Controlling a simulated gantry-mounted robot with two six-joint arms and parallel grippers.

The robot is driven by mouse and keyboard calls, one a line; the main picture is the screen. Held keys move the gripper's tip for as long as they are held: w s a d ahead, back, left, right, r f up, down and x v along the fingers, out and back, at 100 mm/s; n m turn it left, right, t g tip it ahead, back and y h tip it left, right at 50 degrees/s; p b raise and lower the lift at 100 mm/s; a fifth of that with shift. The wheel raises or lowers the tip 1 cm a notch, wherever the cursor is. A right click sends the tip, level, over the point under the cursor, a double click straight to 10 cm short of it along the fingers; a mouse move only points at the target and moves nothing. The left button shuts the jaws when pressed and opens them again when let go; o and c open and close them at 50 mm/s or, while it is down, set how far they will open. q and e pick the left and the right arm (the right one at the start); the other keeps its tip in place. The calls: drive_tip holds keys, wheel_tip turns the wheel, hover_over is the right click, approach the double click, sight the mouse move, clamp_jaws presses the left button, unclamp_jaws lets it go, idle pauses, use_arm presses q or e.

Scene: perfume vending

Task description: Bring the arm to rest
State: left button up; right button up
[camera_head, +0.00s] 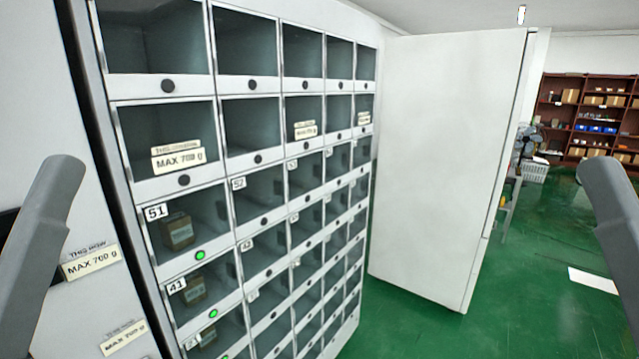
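A grey link of my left arm (45,225) shows at the left edge, and a grey link of my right arm (612,205) at the right edge. Both slant up and inward and stand clear of the cabinet. Neither gripper shows, so what they hold cannot be seen. The vending cabinet (229,183) has rows of glass-fronted compartments. Compartment 51 (155,211) holds a brown box (178,233) and has a lit green light. Compartment 41 (177,286) also holds a box (194,291) and has a lit green light. The compartment below it also holds a box.
A large white panel (445,160), which looks like an open door, stands at the cabinet's right side. Shelves with boxes (590,115) stand at the back right. A labelled white panel (85,300) is at the left.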

wheel_tip(320, 180, up, 26)
drive_tip(key=p, duration=2.3)
drive_tip(key=shift+r, duration=0.25)
